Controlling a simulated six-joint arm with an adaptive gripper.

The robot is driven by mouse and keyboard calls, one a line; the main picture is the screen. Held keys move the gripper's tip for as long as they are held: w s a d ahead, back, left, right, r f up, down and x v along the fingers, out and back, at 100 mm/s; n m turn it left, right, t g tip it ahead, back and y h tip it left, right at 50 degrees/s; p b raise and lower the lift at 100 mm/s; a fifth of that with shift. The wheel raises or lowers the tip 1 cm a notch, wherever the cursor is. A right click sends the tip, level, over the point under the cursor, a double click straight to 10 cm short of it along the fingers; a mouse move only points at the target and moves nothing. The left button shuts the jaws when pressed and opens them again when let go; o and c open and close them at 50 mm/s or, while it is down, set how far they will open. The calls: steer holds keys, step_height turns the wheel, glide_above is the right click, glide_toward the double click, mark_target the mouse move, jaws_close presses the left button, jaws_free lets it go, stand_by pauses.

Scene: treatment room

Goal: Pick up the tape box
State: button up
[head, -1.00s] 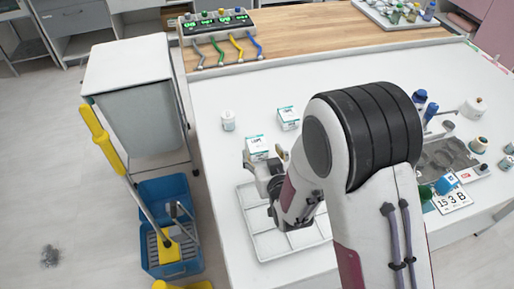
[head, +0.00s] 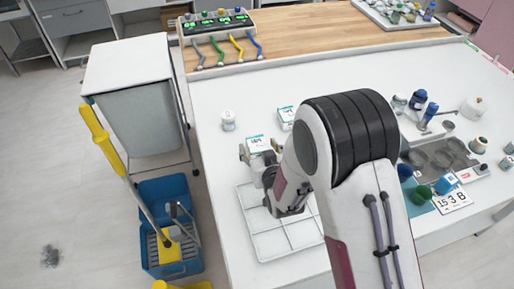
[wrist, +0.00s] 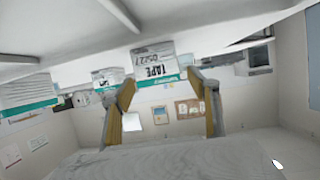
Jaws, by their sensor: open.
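The tape box (wrist: 157,62), white with a teal band and the printed word TAPE, appears upside down in the wrist view, between and just beyond the fingertips. In the head view, the white box (head: 257,144) directly in front of my gripper (head: 259,161) appears to be this one; its lettering there is too small to read. My gripper, also in the wrist view (wrist: 161,84), is open, with a finger toward each side of the box. I cannot tell whether either finger touches it. The box's lower part is partly hidden by my gripper in the head view.
Another teal-banded box (head: 286,115) stands behind, close to my arm. A white bottle (head: 228,121) stands to the left. A divided white tray (head: 262,245) lies below my gripper. Bottles and a grey tray (head: 440,158) are at the right. The left front tabletop is clear.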

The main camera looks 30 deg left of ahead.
mark_target(259, 148)
steer(key=c, duration=1.3)
steer(key=shift+o, duration=0.2)
steer(key=shift+r, duration=0.2)
step_height(259, 148, up, 10)
steer(key=shift+f, duration=0.15)
